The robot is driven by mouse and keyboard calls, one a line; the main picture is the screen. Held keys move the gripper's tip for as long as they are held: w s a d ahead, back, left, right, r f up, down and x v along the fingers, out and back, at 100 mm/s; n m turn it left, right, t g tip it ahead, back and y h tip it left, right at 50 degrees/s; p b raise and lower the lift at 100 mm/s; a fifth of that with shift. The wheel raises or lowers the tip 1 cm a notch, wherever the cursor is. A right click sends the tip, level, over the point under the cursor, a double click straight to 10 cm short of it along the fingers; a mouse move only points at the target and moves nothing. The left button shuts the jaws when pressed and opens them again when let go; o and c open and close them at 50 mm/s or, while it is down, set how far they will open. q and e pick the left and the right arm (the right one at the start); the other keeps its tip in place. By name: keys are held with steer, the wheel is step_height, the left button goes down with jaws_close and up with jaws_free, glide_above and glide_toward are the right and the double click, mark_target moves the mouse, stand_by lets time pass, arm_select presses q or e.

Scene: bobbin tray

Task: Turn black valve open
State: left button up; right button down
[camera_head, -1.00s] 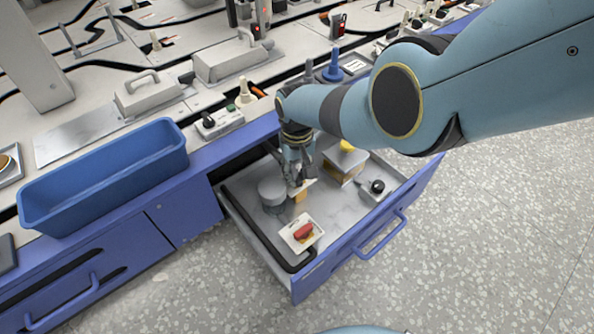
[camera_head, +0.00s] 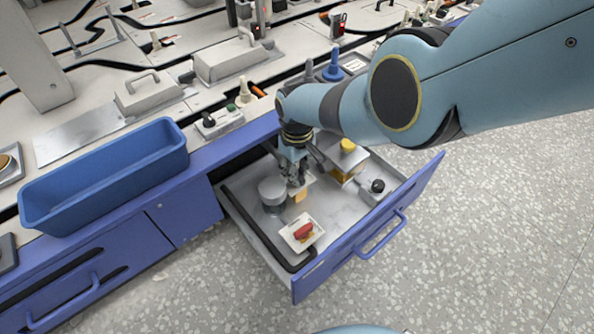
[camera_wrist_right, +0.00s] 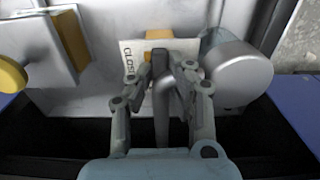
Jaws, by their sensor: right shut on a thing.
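A small valve plate (camera_wrist_right: 131,60) lettered "CLOS…" stands in the open drawer, with a dark grey handle (camera_wrist_right: 161,88) and an orange part (camera_wrist_right: 158,35). My right gripper (camera_wrist_right: 165,66) is over the plate, its fingers closed about the handle; the fingers hide part of it and the rest of the lettering. In the head view the right gripper (camera_head: 297,180) points down into the drawer, beside a grey round canister (camera_head: 272,192). A round black knob (camera_head: 377,186) on a small base sits apart at the drawer's right. My left gripper is not in view.
The drawer (camera_head: 345,240) also holds a red-handled valve plate (camera_head: 302,232) in front and a block with a yellow knob (camera_head: 347,145). The canister (camera_wrist_right: 240,75) is close to the right finger. A blue bin (camera_head: 105,175) stands on the bench at left.

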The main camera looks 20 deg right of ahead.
steer(key=c, duration=1.3)
jaws_free()
steer(key=shift+w+r, duration=0.1)
steer(key=shift+r, duration=0.35)
step_height(320, 180, up, 11)
steer(key=shift+r, duration=0.1)
